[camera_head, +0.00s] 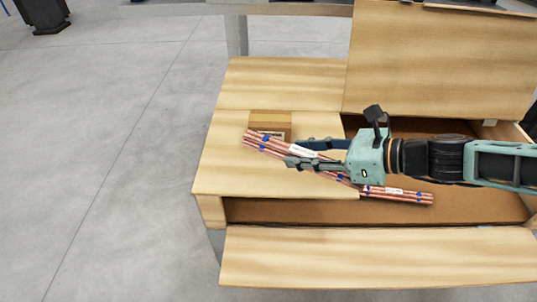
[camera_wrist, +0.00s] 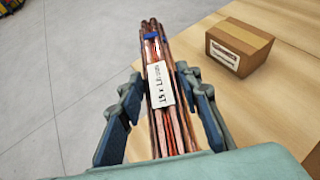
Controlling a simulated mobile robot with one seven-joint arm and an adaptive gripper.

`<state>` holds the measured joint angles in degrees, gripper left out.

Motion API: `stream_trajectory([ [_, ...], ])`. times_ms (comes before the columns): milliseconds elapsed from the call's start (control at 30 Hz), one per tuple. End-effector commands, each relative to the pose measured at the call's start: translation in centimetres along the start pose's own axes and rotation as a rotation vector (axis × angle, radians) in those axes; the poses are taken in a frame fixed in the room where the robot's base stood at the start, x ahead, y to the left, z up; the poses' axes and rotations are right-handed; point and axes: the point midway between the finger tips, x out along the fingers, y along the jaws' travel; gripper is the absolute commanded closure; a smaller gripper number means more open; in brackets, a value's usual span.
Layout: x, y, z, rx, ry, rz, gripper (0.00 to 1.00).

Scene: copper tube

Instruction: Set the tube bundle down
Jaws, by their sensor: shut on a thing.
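The tube bundle (camera_head: 268,146) is a sheaf of thin copper tubes with blue bands and a white label. It slants over the left wooden panel of the crate, beside a small carton. My gripper (camera_head: 294,152) reaches in from the right and is shut on the bundle, a finger on each side. In the wrist view the bundle (camera_wrist: 172,128) runs forward between the fingers, label up. I cannot tell whether it touches the panel.
The small cardboard carton (camera_head: 270,120) stands on the left panel (camera_head: 230,165), just behind the bundle. The wooden crate (camera_head: 370,212) is open, with a raised lid (camera_head: 440,60) behind and a front board (camera_head: 370,258). Bare panel lies left of and before the bundle.

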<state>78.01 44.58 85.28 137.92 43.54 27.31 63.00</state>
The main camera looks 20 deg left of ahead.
Motion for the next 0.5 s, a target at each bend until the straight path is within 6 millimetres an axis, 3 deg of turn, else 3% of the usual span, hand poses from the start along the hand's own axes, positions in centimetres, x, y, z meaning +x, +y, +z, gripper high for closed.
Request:
stream_trajectory([
  [267, 1.6, 1.6, -0.8, -0.016, 0.008, 0.031, 1.0],
  [500, 4.0, 0.5, -1.1, -0.02, 0.007, 0.039, 1.0],
])
